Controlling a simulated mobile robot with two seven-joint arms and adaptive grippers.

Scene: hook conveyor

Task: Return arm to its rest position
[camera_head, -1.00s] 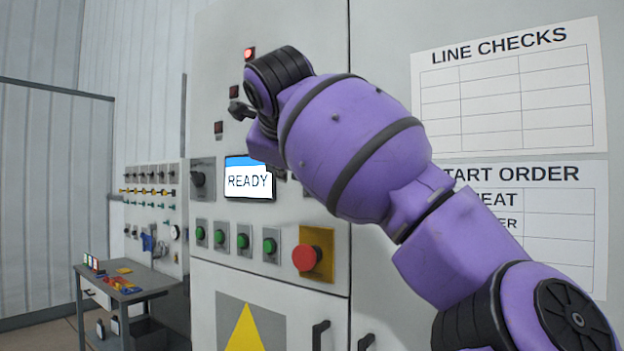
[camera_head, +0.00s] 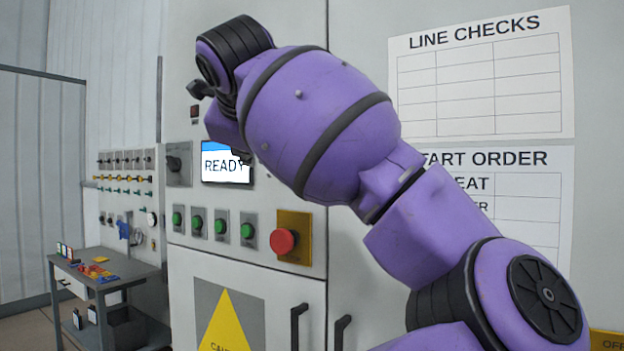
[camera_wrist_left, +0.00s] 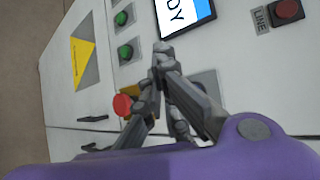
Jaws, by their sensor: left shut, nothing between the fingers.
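My left arm (camera_head: 330,125), purple with black bands, reaches across the head view from the lower right in front of a grey control cabinet. My left gripper (camera_wrist_left: 163,52) is shut and empty in the left wrist view, in front of the panel near the READY screen (camera_wrist_left: 185,14). In the head view the arm hides most of the gripper. A dark tip (camera_head: 240,156) shows at the edge of the READY screen (camera_head: 224,172). My right gripper is in neither view.
The cabinet carries several green buttons (camera_head: 197,223), a red mushroom button (camera_head: 283,241) on a yellow plate, a dark knob (camera_head: 176,163) and door handles (camera_head: 299,326). Paper charts (camera_head: 490,75) hang at right. A grey cart (camera_head: 120,270) with small items stands at lower left.

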